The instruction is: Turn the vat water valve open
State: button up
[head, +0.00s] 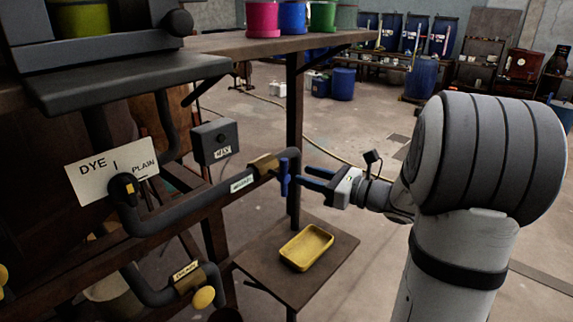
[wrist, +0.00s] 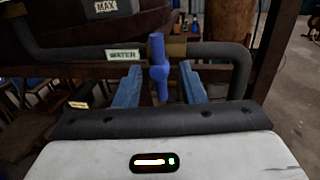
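The blue valve handle (head: 284,177) stands upright on the end of a brass fitting (head: 264,165) on the dark pipe. A white WATER label (head: 242,182) is on the pipe next to it. In the wrist view the handle (wrist: 159,70) is centred between my two blue fingers, with the WATER label (wrist: 123,55) to its left. My gripper (head: 308,179) is open and empty, level with the handle. In the head view its fingertips are just right of the handle, with a small gap. The wrist view (wrist: 162,86) shows clear space on both sides of the handle.
A yellow tray (head: 306,247) sits on a low shelf (head: 318,275) below. A wooden post (head: 295,130) stands close by the handle. A grey MAX box (head: 214,141), a DYE/PLAIN selector (head: 124,187) and a lower brass valve (head: 203,297) are to the left.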

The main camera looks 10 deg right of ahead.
aim_at(285, 175)
jog(key=p+x, duration=0.1)
jog(key=x, duration=0.6)
jog(key=shift+a, duration=0.2)
jog(key=shift+c, duration=0.3)
grip_shut()
jog(key=shift+d, duration=0.15)
